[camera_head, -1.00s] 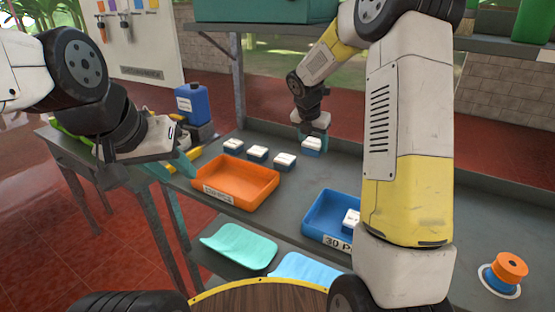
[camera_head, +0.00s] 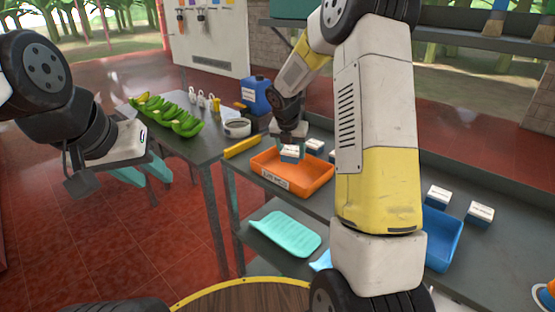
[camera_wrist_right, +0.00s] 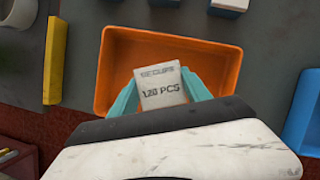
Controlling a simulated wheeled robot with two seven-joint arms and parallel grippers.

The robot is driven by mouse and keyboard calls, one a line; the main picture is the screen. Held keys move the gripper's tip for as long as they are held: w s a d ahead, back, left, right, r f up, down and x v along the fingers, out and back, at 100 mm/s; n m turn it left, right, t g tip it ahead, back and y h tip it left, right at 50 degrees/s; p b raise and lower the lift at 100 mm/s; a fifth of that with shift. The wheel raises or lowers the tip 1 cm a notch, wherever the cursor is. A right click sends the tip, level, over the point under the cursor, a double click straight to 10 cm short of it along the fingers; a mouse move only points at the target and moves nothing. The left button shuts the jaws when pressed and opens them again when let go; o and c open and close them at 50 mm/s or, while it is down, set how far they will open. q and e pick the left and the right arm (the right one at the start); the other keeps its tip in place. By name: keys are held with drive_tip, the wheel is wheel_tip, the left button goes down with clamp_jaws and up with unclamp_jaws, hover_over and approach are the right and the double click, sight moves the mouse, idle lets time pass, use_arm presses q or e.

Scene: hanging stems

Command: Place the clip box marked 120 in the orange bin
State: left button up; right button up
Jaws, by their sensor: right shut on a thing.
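The clip box marked 120 (camera_head: 291,153) is white on top and blue below. My right gripper (camera_head: 290,142) is shut on it, and the label "120 PCS" reads in the right wrist view, where the box (camera_wrist_right: 162,92) sits between the teal fingers. The orange bin (camera_head: 318,187) stands on the grey bench. My left gripper (camera_head: 140,174) is open and empty, left of the bench.
Other clip boxes (camera_head: 314,146) stand just behind the orange bin. A blue bin (camera_head: 442,240) is further right, with boxes (camera_head: 480,213) behind it. A yellow bar (camera_head: 242,147) lies left of the orange bin. A side table holds green bananas (camera_head: 170,117) and a blue jug (camera_head: 256,95).

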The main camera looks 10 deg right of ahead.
sight(291, 172)
drive_tip(key=shift+f, duration=2.6)
drive_tip(key=o, duration=1.4)
drive_tip(key=shift+f, duration=0.15)
drive_tip(key=shift+c, duration=0.2)
